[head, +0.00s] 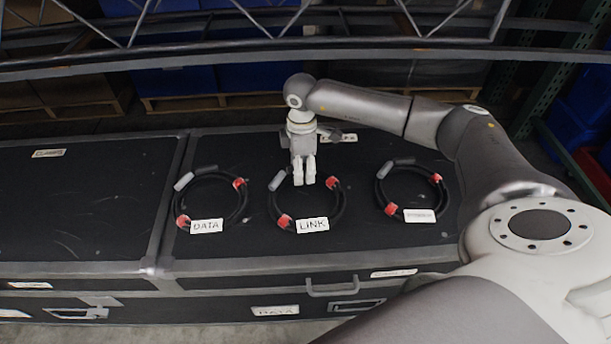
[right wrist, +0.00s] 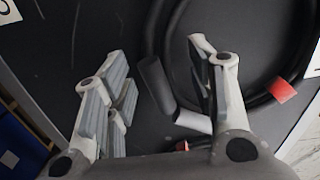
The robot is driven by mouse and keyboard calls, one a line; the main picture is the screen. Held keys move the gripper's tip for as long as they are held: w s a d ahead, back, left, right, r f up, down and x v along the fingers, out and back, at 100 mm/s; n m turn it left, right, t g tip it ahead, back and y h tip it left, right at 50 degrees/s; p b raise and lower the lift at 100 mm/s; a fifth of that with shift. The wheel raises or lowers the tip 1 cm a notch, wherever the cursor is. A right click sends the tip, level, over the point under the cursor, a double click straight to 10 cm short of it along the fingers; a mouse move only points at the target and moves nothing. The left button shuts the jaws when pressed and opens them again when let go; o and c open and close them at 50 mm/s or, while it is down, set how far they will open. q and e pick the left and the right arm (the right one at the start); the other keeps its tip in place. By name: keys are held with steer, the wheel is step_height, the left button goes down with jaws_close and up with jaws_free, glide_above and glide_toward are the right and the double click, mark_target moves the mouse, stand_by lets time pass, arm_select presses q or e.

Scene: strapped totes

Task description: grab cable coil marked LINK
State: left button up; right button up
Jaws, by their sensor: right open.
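The LINK cable coil (head: 340,207) is a black ring with red bands and a grey connector. It lies on the dark case lid (head: 250,250), middle of three coils, with its white LINK label (head: 312,225) at the near side. My right gripper (head: 304,183) points down over the coil's far edge; I cannot tell its exact height. In the right wrist view my right gripper (right wrist: 165,90) is open, with a black coil (right wrist: 253,108) and its grey connector (right wrist: 155,85) below and between the fingers. No readable label shows there. My left gripper is not in view.
A DATA coil (head: 241,205) lies to the left and another coil (head: 378,190), its label too small to read, to the right. A second dark case (head: 85,205) stands at the left. A metal truss (head: 300,45) crosses the top. Bare lid separates the coils.

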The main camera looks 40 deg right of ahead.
steer(key=shift+f, duration=0.7)
jaws_close()
steer(key=shift+r, duration=0.1)
steer(key=shift+r, duration=0.1)
